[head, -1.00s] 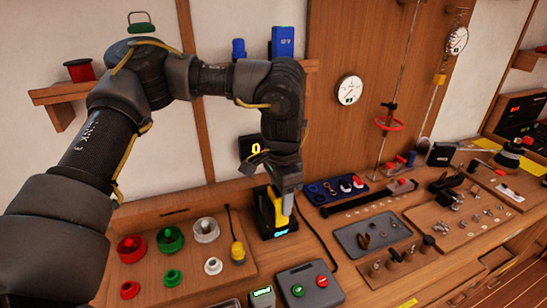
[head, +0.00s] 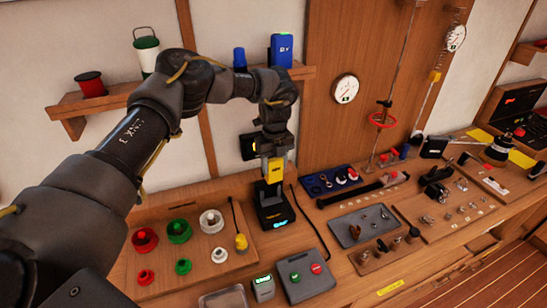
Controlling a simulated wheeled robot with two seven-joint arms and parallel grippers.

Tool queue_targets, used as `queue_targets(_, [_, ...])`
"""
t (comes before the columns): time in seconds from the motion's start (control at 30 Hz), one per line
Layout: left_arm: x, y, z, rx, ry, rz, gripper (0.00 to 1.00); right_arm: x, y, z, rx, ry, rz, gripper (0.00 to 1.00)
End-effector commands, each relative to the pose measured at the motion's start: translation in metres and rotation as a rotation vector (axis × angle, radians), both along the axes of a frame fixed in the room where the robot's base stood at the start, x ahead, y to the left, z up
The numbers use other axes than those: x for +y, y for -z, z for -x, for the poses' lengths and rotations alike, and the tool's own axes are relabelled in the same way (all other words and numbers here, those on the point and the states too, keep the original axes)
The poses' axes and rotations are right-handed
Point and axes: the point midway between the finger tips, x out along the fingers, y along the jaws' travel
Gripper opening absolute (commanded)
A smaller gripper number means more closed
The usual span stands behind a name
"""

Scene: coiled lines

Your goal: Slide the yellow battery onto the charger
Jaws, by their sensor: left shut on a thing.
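In the head view, the yellow battery (head: 275,171) is upright under my left gripper (head: 274,156), which is shut on it. The dark charger (head: 273,212), with a lit blue display on its front, stands on the bench directly below the battery. The battery's lower end overlaps the top of the charger in the picture, and I cannot tell whether they touch or a small gap is left. My left arm reaches in from the left, above the bench. My right gripper is not in view.
A wooden tray (head: 128,279) with red, green and white round parts lies left of the charger. A box with green and red buttons (head: 306,277) stands in front. A grey tray (head: 350,232) and a blue holder (head: 317,187) lie to the right. A dark cable runs beside the charger.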

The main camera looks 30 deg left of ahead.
Motion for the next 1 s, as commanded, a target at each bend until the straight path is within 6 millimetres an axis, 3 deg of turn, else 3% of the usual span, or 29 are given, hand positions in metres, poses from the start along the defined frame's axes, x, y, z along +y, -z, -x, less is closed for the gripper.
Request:
queue_targets(0.57, [0.006,0.007,-0.005,0.000,0.081,0.001,0.18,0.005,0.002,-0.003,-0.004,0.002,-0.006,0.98])
queue_targets(1.0, [0.007,0.045,-0.005,0.000,0.081,0.000,0.18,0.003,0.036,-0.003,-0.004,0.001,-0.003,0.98])
